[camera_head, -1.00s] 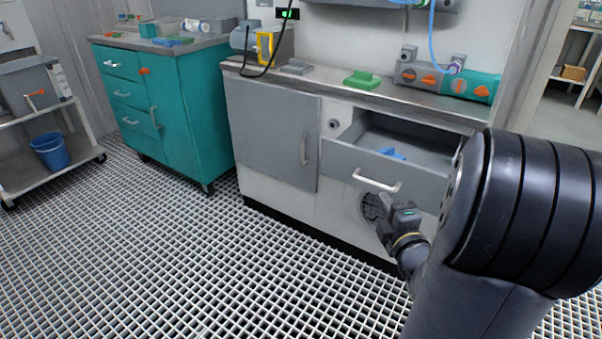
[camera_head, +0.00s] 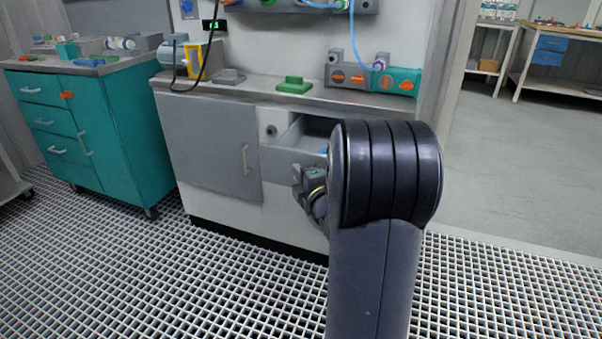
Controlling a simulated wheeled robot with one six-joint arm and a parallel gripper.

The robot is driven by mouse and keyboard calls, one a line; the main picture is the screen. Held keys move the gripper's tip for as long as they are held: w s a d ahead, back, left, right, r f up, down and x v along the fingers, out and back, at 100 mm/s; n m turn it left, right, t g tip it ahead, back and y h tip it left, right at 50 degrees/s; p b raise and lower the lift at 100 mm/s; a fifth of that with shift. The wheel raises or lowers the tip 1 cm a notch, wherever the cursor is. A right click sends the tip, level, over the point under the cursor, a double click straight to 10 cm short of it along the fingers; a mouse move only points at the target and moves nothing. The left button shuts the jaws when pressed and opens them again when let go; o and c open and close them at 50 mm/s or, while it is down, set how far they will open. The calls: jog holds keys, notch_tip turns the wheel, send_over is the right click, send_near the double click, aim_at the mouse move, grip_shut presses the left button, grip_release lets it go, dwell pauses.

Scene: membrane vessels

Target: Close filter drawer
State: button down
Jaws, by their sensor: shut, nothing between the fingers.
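The grey filter drawer (camera_head: 285,161) stands open, pulled out of the white cabinet below the counter. Its left part shows; my arm hides its right part and its handle. A bit of a blue item (camera_head: 323,151) shows inside it. My gripper (camera_head: 297,174) is shut and empty, at the drawer front's lower middle in the picture. I cannot tell whether it touches the drawer front.
A grey cabinet door (camera_head: 209,150) with a handle is shut left of the drawer. The counter (camera_head: 250,89) carries a green block (camera_head: 294,85) and a valve unit (camera_head: 372,78). A teal cabinet (camera_head: 100,130) stands left. Grating floor in front is clear.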

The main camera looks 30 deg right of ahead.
jog(key=shift+w+d, duration=0.4)
jog(key=shift+d, duration=0.05)
